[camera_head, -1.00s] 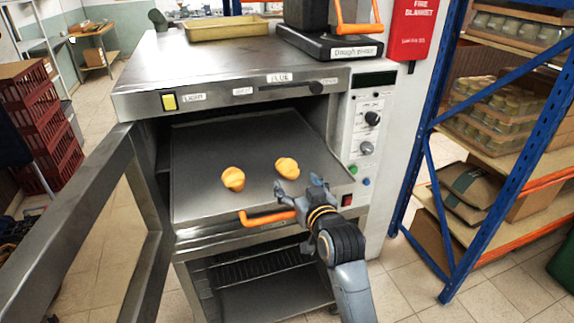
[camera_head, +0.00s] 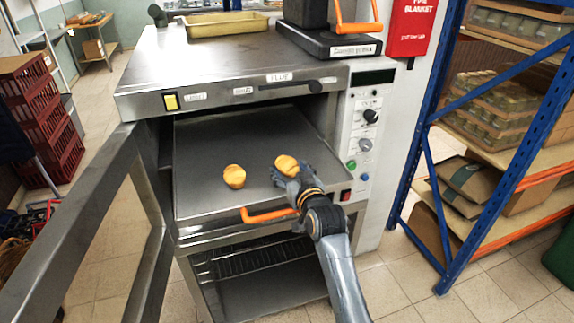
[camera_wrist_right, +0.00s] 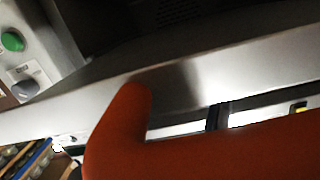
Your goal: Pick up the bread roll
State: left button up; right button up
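Two orange-brown bread rolls lie on the grey tray (camera_head: 205,150) in the open oven. The left bread roll (camera_head: 234,176) stands clear of my arm. The right bread roll (camera_head: 286,164) is at the fingers of my right gripper (camera_head: 288,174), which reach over its near side and hide part of it. Whether the fingers are closed on the roll is unclear. The right wrist view shows neither fingers nor roll. My left gripper is in neither view.
An orange handle (camera_head: 268,215) sticks out at the tray's front, beside my right arm; it fills the lower right wrist view (camera_wrist_right: 200,155). The open oven door (camera_head: 75,225) stands at the left. A blue rack (camera_head: 480,190) stands at the right.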

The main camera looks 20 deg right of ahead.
jog(key=c, duration=0.7)
jog(key=shift+c, duration=0.3)
jog(key=shift+r, duration=0.1)
